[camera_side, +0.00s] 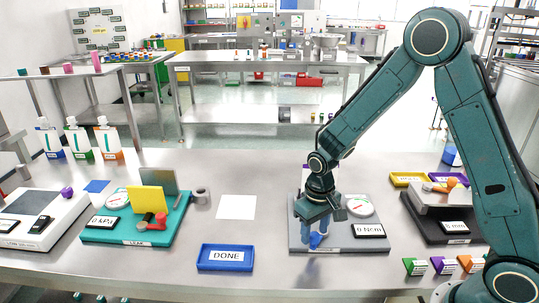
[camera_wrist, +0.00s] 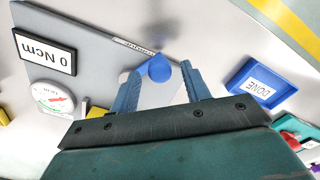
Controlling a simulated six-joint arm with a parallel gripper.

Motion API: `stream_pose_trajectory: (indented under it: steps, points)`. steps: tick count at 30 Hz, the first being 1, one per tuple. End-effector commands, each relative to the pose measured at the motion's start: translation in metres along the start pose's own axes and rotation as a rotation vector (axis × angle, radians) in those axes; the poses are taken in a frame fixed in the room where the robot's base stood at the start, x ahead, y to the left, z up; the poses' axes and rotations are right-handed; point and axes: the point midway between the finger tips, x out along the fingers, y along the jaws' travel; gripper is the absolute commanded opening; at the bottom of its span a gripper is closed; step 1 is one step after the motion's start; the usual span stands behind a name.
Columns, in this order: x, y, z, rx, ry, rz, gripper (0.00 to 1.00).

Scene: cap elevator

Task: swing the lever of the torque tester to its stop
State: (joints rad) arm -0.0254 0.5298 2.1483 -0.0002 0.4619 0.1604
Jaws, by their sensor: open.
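The torque tester is a grey plate (camera_side: 355,243) with a display reading "0 Ncm" (camera_side: 368,231) and a round white dial (camera_side: 360,206). Its blue lever end (camera_side: 316,240) shows low between the fingers of my gripper (camera_side: 316,234). The display (camera_wrist: 45,52) and dial (camera_wrist: 54,98) show at the left there. My gripper hides most of the lever and its pivot.
A blue DONE tray (camera_side: 226,257) stands left of the tester. A white sheet (camera_side: 236,207) lies behind the tray. A teal leak tester (camera_side: 105,236) is further left. A dark-based device (camera_side: 447,231) stands at the right, with small coloured labelled blocks (camera_side: 443,265) in front.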

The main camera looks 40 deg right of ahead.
Motion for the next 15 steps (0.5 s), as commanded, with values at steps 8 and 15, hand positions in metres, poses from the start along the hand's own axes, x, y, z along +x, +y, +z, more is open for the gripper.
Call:
stream_pose_trajectory:
  steps: [8, 15]
  points:
    - [0.0099, 0.0001, 0.0004, 0.0, 0.0, 0.0, 0.47]
    - [0.0098, 0.0001, 0.0004, 0.0, 0.0, 0.0, 0.43]
